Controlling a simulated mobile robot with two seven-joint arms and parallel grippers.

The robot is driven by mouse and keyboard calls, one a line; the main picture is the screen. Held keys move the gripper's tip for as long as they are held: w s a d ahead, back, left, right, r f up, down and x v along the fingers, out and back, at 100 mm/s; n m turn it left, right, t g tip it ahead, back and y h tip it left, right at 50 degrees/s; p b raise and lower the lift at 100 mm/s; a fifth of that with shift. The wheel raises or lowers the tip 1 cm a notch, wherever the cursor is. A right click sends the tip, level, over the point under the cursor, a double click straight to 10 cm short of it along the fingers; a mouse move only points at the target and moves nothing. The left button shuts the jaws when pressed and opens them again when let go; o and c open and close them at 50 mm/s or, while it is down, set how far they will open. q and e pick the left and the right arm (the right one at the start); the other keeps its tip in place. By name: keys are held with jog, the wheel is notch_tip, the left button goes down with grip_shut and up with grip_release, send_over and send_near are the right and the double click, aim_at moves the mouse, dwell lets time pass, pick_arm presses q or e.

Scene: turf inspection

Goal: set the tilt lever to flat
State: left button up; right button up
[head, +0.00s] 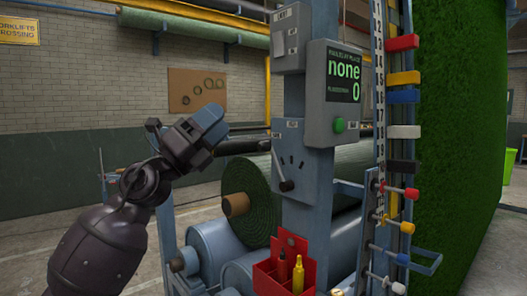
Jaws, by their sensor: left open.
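The tilt lever (281,172) is a thin light bar with a dark round end, on a grey plate (298,152) with several dark tick marks, fixed to the blue-grey post. The bar leans up and to the left from the round end. I cannot read the small labels, so I cannot tell which setting it marks. My left gripper (211,124) is open, in the air left of the lever and a little higher, apart from it and touching nothing. My right gripper is not in view.
Above the plate is a display box (343,91) reading "none" and "0", with a green button (339,125). A red bin (265,280) with tools hangs below. A green turf roll (252,203) lies behind the post. Coloured tabs and pins line the ruler (379,130) at right.

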pick_arm(q)
jog(key=d+r+m+g+y, duration=0.1)
jog(key=d+m+g, duration=0.1)
jog(key=m, duration=0.3)
jog(key=m+t+y, duration=0.1)
jog(key=y, duration=0.7)
send_near(259, 147)
jog(key=x, duration=1.1)
jog(key=shift+d+p, duration=0.15)
jog(key=shift+p, duration=0.15)
